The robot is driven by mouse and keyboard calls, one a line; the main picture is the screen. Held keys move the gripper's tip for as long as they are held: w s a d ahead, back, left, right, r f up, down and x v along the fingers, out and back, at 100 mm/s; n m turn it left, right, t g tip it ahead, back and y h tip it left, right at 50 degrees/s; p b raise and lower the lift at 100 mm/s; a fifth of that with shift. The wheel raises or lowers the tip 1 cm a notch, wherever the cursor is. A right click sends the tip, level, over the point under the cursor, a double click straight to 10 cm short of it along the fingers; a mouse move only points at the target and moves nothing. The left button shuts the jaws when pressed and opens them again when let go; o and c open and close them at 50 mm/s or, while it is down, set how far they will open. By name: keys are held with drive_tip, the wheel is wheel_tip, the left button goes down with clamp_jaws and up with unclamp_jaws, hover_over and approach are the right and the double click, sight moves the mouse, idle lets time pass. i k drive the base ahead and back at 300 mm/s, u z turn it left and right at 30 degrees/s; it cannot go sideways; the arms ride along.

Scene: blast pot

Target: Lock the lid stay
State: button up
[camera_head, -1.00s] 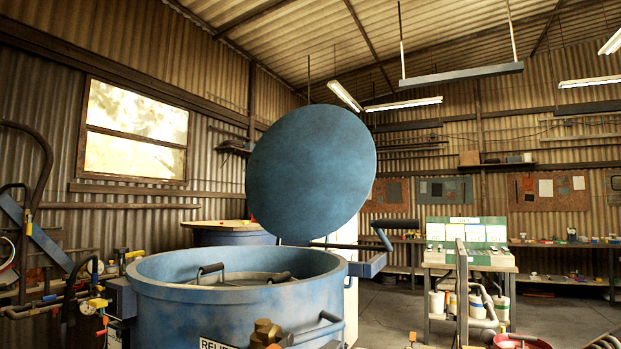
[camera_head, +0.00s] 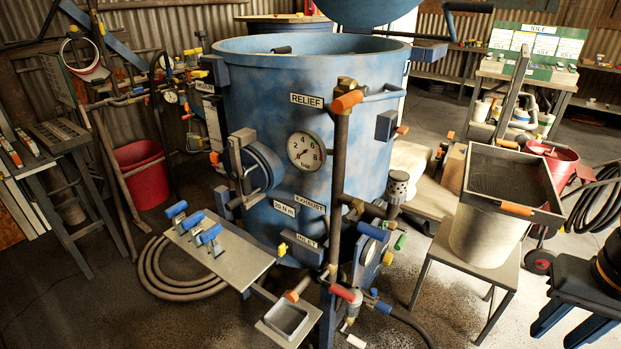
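The large blue pot (camera_head: 320,90) stands upright in the middle of the view. Its round blue lid (camera_head: 372,10) is raised above the open top, and only its lower edge shows. A blue bracket arm (camera_head: 430,50) sits at the pot's upper right, by the rim, with a dark handle (camera_head: 468,7) above it, partly cut off by the frame. I cannot tell which part is the lid stay or whether it is locked.
The pot's front carries a gauge (camera_head: 306,151), an orange relief handle (camera_head: 347,100) and a small shelf (camera_head: 220,255) with blue-handled levers. A sieve-topped bucket (camera_head: 490,235) stands on a stool at right. A hose (camera_head: 175,270) is coiled on the floor at left.

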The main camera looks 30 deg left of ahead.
sight(402, 129)
drive_tip(key=u, duration=1)
drive_tip(key=i, duration=0.4)
drive_tip(key=z, duration=0.2)
